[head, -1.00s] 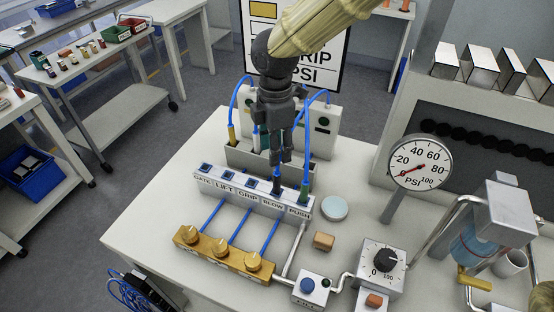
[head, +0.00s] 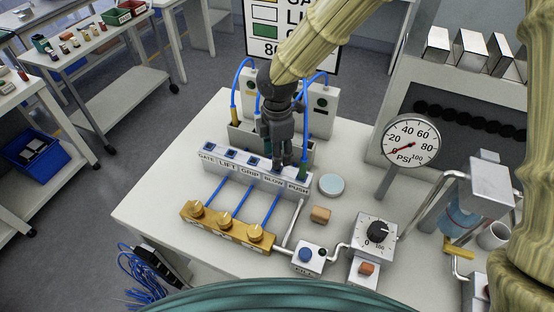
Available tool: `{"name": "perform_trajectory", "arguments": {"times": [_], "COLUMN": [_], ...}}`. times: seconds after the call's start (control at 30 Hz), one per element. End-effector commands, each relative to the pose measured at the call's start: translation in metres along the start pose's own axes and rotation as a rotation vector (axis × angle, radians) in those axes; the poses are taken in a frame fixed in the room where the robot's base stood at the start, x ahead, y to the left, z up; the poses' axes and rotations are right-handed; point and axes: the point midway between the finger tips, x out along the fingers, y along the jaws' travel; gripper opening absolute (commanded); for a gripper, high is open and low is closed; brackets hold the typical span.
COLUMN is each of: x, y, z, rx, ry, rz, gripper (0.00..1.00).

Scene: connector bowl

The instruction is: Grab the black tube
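My gripper (head: 282,163) points down at the right part of the white labelled socket block (head: 228,173), above the SLOW socket. A dark tube end (head: 277,168) stands at that socket, right at the fingertips. The gripper hides most of it, so I cannot tell whether the fingers are closed on it. A green-ended tube (head: 302,170) stands in the PUSH socket just to the right. A yellow-ended blue tube (head: 235,115) is at the grey bin (head: 240,137) behind the block.
Brass valves (head: 228,228) with blue tubes lie in front of the block. A round pale dish (head: 331,185), a tan block (head: 320,215), a pressure gauge (head: 411,141) and a dial box (head: 375,236) stand to the right. The table's left front is clear.

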Motion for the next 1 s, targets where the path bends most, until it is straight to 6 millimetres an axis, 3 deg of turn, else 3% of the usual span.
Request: {"name": "perform_trajectory", "arguments": {"times": [0.17,0.4,0.63,1.0], "x": [0.0125,0.0136,0.0134,0.0133], "y": [0.0029,0.0030,0.0028,0.0025], "z": [0.0011,0.0011,0.0010,0.0012], "rx": [0.001,0.001,0.001,0.001], "ry": [0.002,0.002,0.001,0.001], "rz": [-0.002,0.000,-0.001,-0.001], "gripper": [0.42,0.42,0.00,0.00]}}
